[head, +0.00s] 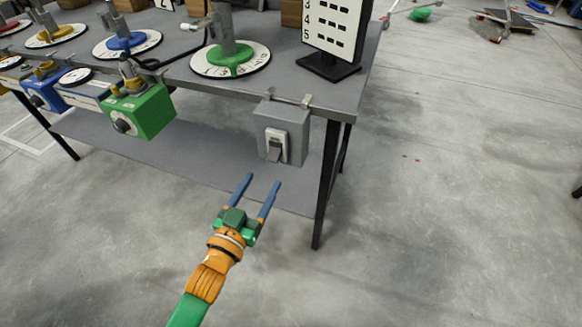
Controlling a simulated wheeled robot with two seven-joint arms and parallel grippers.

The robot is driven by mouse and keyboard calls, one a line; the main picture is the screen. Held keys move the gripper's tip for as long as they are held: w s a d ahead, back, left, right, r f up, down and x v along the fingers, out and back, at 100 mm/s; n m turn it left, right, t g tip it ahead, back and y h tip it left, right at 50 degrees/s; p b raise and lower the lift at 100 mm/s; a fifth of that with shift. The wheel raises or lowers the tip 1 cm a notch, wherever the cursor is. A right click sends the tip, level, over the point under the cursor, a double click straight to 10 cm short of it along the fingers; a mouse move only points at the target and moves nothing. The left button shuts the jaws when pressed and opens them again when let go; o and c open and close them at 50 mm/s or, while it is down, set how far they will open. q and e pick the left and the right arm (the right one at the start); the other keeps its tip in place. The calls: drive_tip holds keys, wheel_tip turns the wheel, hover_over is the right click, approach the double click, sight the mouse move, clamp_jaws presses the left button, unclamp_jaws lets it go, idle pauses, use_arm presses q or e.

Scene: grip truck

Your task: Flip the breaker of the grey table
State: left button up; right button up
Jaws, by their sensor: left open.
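The grey table (345,92) fills the upper left of the head view. A grey breaker box (292,119) hangs from the table's front edge near its right corner. A lever switch (275,149) sits on the front of the box, and its handle appears to point down. My left gripper (259,182) is open and empty, with two blue fingers pointing up toward the breaker. Its fingertips are below and slightly left of the lever, apart from it. My right gripper is not in view.
A green box with a knob (140,112) hangs at the table edge left of the breaker. A green-based dial (230,60) and a numbered sign (333,30) stand on the table. A black table leg (324,185) is right of the breaker. The floor (460,220) at right is clear.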

sight(274, 155)
use_arm(q)
drive_tip(key=x, duration=0.7)
drive_tip(key=shift+a+b, duration=0.25)
drive_tip(key=shift+b, duration=0.15)
drive_tip(key=shift+r, duration=0.15)
